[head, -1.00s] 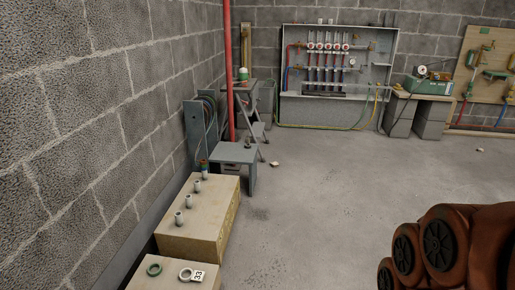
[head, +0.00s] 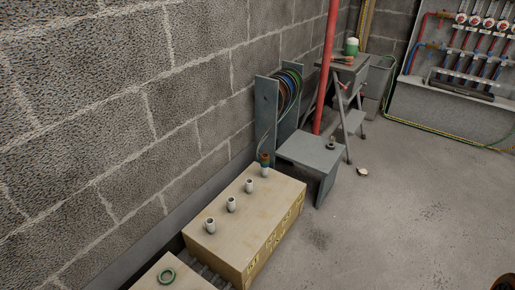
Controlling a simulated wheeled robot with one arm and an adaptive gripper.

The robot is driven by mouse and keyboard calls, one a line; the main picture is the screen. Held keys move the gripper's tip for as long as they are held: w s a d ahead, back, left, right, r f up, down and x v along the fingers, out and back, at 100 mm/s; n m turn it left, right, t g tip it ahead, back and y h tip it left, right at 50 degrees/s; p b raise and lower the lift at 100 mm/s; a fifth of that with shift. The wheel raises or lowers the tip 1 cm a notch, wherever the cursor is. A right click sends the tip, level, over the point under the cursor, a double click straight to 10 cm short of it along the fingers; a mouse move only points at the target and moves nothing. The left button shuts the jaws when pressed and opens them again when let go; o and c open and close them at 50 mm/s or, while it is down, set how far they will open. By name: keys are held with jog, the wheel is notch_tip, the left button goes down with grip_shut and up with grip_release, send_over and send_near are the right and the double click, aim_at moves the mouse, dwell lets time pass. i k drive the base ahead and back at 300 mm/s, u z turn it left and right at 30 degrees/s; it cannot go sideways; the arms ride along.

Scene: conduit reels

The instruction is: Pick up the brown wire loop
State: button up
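Several wire loops (head: 291,88) hang together on a grey rack (head: 266,112) against the block wall, in the upper middle of the head view. Blue, green and darker brownish or reddish strands show among them. I cannot clearly single out the brown loop at this size. Part of the bundle is hidden by the rack's upright plates. My gripper is not in view; only a small dark reddish piece, likely of my arm, shows at the lower right corner.
A grey bench (head: 310,152) stands in front of the rack, beside a red pipe (head: 328,65) and a stepladder (head: 349,97). A tan box (head: 262,205) carries several small fittings. The floor at right is mostly clear.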

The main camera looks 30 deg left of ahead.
aim_at(265, 157)
jog(key=u, duration=0.7)
jog(key=i, duration=0.8)
jog(key=u, duration=1.25)
jog(key=i, duration=0.35)
jog(key=u, duration=0.35)
